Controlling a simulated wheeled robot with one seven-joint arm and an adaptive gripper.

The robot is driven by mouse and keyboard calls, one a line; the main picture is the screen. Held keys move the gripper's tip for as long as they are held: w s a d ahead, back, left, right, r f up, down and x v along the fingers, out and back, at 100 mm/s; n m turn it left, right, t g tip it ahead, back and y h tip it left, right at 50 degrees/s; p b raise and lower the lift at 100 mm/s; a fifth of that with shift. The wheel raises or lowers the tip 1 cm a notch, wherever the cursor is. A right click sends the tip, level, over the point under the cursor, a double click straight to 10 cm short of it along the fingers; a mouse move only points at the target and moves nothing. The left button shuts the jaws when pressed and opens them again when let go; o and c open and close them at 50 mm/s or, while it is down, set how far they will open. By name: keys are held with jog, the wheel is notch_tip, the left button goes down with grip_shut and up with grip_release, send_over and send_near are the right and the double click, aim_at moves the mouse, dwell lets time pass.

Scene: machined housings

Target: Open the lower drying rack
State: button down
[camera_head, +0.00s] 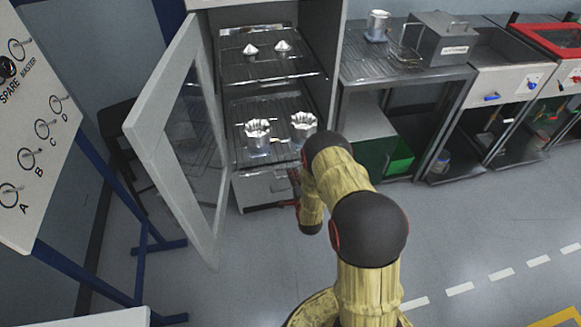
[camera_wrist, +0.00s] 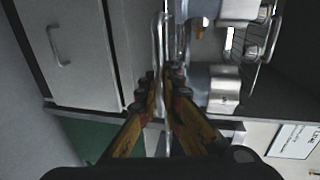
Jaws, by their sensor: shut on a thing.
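The lower drying rack (camera_head: 280,140) is a wire shelf inside the open cabinet. It carries two shiny machined housings, one at the left (camera_head: 257,135) and one at the right (camera_head: 303,124). My gripper (camera_wrist: 163,82) is shut on a thin metal bar (camera_wrist: 157,45), which runs between its fingertips along the front of the rack in the wrist view. In the head view my gripper (camera_head: 293,182) is at the cabinet front, below the right housing, and mostly hidden behind my arm. Parts of the housings show beside the fingers in the wrist view (camera_wrist: 208,85).
The upper rack (camera_head: 265,68) holds two small cone-shaped parts. The cabinet's glass door (camera_head: 165,110) stands open at the left. A drawer front (camera_head: 262,188) is below the lower rack. A metal bench (camera_head: 400,72) is at the right; the floor in front is clear.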

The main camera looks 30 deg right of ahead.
jog(key=shift+s+a+f+p, duration=0.15)
jog(key=shift+s+a, duration=0.25)
jog(key=shift+s, duration=0.9)
jog(key=shift+s+a+r+p, duration=0.1)
jog(key=shift+s+a+p, duration=0.2)
jog(key=shift+s, duration=1)
jog(key=c, duration=2)
grip_release()
jog(key=shift+w, duration=0.1)
jog(key=v, duration=1.2)
